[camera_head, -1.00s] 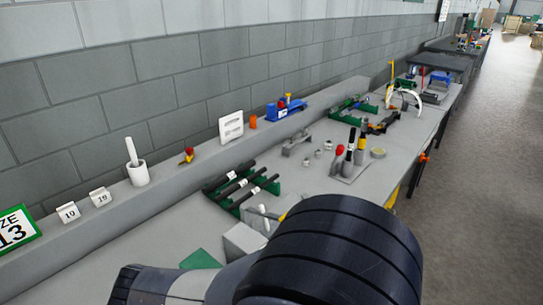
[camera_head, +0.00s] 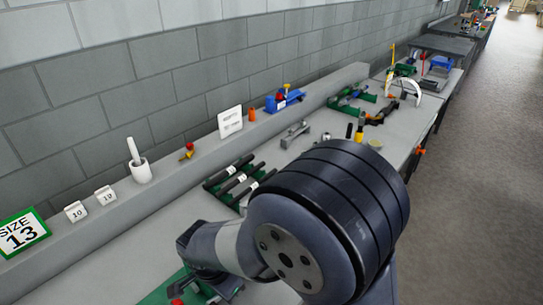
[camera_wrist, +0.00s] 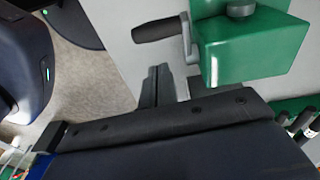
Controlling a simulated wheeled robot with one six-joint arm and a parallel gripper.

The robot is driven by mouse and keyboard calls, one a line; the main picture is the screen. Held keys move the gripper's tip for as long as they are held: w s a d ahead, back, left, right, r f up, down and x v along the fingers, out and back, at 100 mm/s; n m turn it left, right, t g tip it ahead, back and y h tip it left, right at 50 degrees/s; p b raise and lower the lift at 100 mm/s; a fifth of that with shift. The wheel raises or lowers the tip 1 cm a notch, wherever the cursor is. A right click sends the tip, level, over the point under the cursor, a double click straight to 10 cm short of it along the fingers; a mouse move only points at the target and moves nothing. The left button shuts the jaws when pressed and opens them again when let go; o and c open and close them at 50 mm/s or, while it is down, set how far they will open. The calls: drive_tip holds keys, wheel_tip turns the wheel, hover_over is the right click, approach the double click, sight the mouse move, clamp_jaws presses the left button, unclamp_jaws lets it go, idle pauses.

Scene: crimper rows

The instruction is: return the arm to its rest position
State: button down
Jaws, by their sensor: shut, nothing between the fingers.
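My arm fills the lower middle of the head view, with a large dark ribbed joint in front of the bench (camera_head: 150,225). In the wrist view my gripper (camera_wrist: 172,88) shows as two grey fingers close together, shut and empty. It is beside a green block (camera_wrist: 250,50) that has a crank with a dark handle (camera_wrist: 160,29). The fingers look apart from the block. In the head view my gripper cannot be made out clearly behind the arm.
Dark-handled tools lie on a green rack (camera_head: 238,180) left of my arm. A white cup (camera_head: 141,172), tags and a size 13 sign (camera_head: 22,234) stand on the ledge (camera_head: 110,215). The floor (camera_head: 490,150) at the right is clear.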

drive_tip(key=shift+w+d+g+y+b, duration=0.2)
drive_tip(key=shift+w+d+g+y, duration=0.65)
drive_tip(key=shift+w+g+y, duration=0.3)
drive_tip(key=shift+w+d+g+y+b, duration=0.15)
drive_tip(key=shift+w+d+g+y, duration=0.75)
drive_tip(key=shift+g, duration=0.45)
drive_tip(key=shift+s+r, duration=0.1)
